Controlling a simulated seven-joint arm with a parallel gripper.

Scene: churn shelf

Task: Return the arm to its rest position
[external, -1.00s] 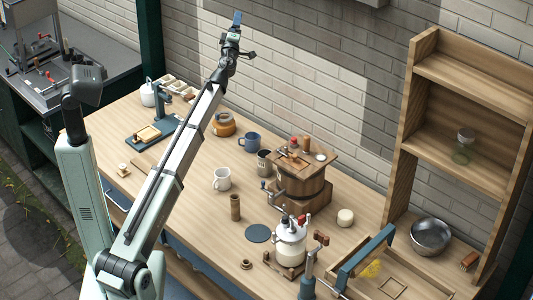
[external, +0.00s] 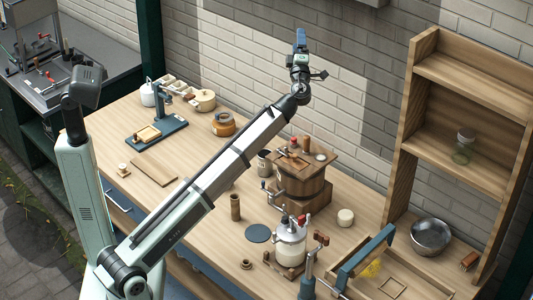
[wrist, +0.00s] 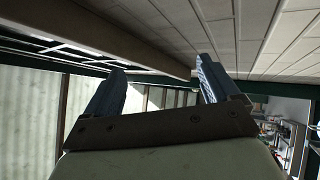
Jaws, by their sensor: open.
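My gripper (external: 300,40) is raised high above the back of the workbench, in front of the brick wall, with its fingers pointing up. In the wrist view my gripper (wrist: 158,85) shows two blue fingers standing well apart, with nothing between them. Behind them are the brick wall, a beam and corrugated panels. My arm reaches up and to the right across the bench in the external view and hides part of the tabletop.
The wooden churn (external: 300,185) and a glass jar churn (external: 290,243) stand mid-bench below my gripper. A wooden shelf (external: 398,165) with a jar (external: 462,150) rises at the right. A metal bowl (external: 431,236) sits at its foot. A blue press stand (external: 160,130) is at the left.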

